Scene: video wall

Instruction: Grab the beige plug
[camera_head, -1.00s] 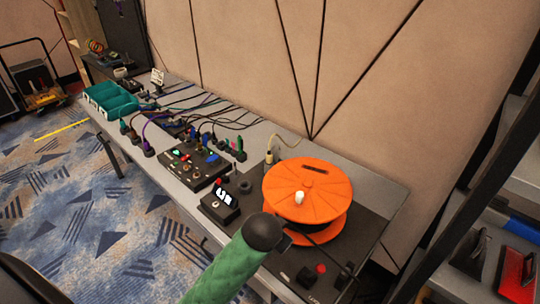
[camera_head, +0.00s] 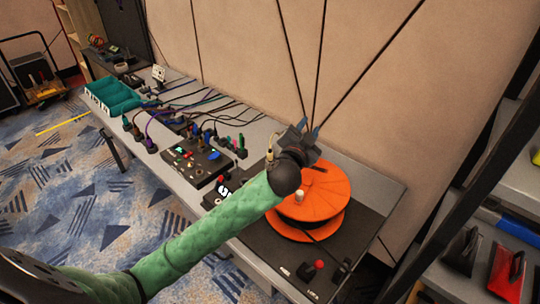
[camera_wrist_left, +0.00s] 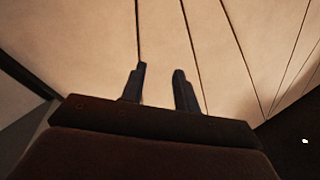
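The beige plug (camera_head: 270,154) stands upright at the back of the table, left of the orange reel, with a thin pale cable rising from it. My left arm in its green sleeve reaches across the table and covers part of the area around the plug. My left gripper (camera_head: 309,131) is just right of the plug, above the back of the reel, pointing up toward the wall. The left wrist view shows its two fingers (camera_wrist_left: 159,88) apart with nothing between them, only the wall behind. The plug is not visible there. My right gripper is in no view.
The orange reel (camera_head: 325,208) sits on a black panel under my left gripper. A button box (camera_head: 196,168), several cables and upright plugs, and teal bins (camera_head: 112,97) fill the table to the left. The beige wall (camera_head: 390,90) is close behind. A shelf rack stands at right.

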